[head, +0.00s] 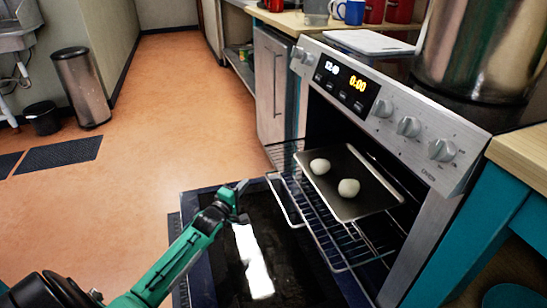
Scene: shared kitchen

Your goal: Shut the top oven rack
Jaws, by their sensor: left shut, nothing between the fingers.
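The oven (408,125) stands at the right with its door (200,285) folded down open. The top rack (309,218) is a wire rack that is pulled partly out over the door. A dark baking tray (352,206) with two white dough balls, one nearer (348,188) and one farther (319,166), sits on it. My left gripper (242,200) is shut and empty. In the picture it is over the open door, just left of the rack's front edge. I cannot tell whether it touches the rack. My right gripper is not in view.
A counter with a blue mug (351,12) and red canisters is at the back. A large metal pot (480,50) stands on the stove. A teal cabinet (475,235) is at the right. Open floor (150,130) lies left, with a steel bin (82,88) farther off.

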